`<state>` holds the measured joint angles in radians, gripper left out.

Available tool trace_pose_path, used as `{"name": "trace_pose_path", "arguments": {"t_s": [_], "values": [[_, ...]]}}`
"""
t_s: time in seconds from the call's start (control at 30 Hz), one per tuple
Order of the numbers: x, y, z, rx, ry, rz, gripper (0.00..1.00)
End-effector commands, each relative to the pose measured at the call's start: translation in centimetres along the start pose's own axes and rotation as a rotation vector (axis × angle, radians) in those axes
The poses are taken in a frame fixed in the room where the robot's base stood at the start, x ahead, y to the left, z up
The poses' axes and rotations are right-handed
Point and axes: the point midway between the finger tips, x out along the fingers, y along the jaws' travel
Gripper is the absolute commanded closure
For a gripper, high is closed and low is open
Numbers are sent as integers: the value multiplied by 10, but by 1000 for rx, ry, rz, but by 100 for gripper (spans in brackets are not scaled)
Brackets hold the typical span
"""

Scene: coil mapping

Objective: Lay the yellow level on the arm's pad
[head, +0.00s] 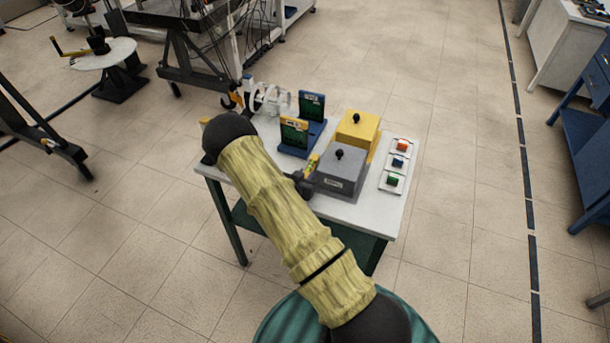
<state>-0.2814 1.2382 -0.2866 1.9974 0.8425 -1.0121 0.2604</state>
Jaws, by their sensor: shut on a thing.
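A dark end piece, which looks like my gripper (308,175), shows just past my sleeved arm, over the white bench beside the grey box. A small yellow piece, apparently the yellow level (312,164), is at its tip, and the gripper looks shut on it. The arm hides part of the gripper, and the contact is too small to see clearly. I cannot tell whether the level touches the bench. The arm's pad cannot be made out for sure. A round white table (92,56) with a yellow crank-like arm (70,50) stands at the far left.
The white bench (370,212) holds a grey box (342,176), a yellow box (357,132), upright dark panels (311,106), a clear cylinder device (268,98) and a white strip with coloured buttons (397,166). Dark metal frames (200,70) stand behind left.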

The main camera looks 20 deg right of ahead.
Motion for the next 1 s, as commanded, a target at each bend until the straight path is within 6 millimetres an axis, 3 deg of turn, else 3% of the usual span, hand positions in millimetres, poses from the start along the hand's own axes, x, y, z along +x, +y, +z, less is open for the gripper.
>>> {"name": "trace_pose_path", "arguments": {"t_s": [0.43, 0.47, 0.5, 0.87, 1.0], "values": [[3, 0, 7, 1, 2, -1, 100], [3, -1, 7, 0, 1, -1, 73], [2, -1, 7, 0, 1, -1, 66], [2, 0, 4, 1, 1, 0, 66], [-8, -1, 5, 0, 0, -2, 66]]}}
